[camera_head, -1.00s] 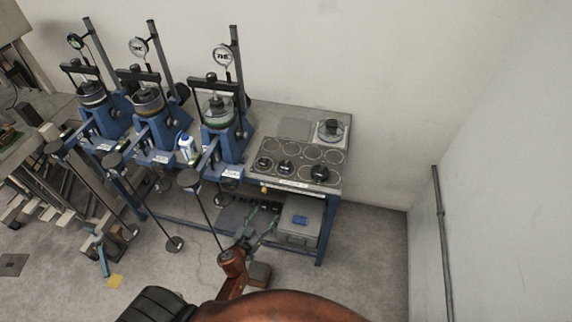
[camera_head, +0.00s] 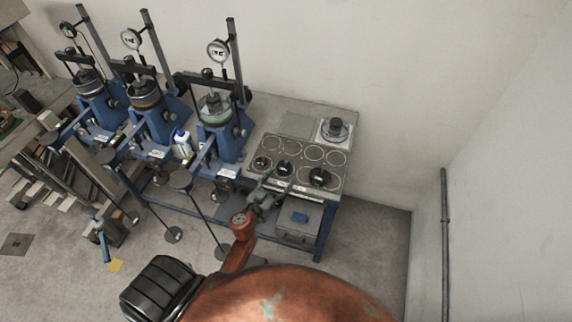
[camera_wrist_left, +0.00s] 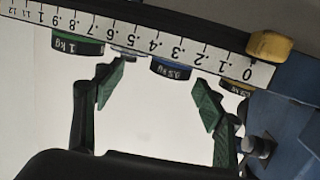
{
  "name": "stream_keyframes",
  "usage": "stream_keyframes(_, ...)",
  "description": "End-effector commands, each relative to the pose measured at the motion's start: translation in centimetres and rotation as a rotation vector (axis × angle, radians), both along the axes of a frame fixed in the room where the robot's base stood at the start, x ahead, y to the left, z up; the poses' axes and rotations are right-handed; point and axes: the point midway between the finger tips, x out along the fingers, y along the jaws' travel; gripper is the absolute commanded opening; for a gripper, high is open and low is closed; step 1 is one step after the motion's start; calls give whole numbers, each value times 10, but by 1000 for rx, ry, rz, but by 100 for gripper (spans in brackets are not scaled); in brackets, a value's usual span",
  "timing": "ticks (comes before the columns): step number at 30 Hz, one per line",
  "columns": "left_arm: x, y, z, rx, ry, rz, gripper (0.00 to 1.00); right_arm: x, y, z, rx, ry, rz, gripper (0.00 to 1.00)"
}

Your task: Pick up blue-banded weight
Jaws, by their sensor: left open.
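The blue-banded weight (camera_wrist_left: 171,68) is dark, marked 0.5 kg, and sits in the wrist view between a green-banded one and a yellow-banded one. In the head view it appears to be the middle dark weight (camera_head: 285,168) in the bench's front row; its band is too small to see there. My left gripper (camera_head: 273,187) is at the bench's front edge, just in front of that weight. In the wrist view its green fingers (camera_wrist_left: 160,95) are spread, with nothing between them, and the weight shows beyond the gap. My right gripper is not in view.
The green-banded 1 kg weight (camera_wrist_left: 78,42) and the yellow-banded weight (camera_wrist_left: 237,88) stand close on either side. A ruler (camera_wrist_left: 150,40) runs along the row. Blue lever frames (camera_head: 222,135) stand left on the bench. A grey box (camera_head: 299,222) is underneath.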

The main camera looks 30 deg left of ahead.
Motion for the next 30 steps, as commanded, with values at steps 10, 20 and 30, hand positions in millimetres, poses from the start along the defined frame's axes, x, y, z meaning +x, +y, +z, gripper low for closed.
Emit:
stream_keyframes(10, 27, 22, -2, 0, -1, 33, 64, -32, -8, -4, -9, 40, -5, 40)
stream_keyframes(20, 62, 26, -6, -1, 1, 33, 64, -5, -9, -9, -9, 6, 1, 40)
stream_keyframes(30, 63, 24, -6, -1, 1, 29, 55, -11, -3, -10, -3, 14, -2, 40)
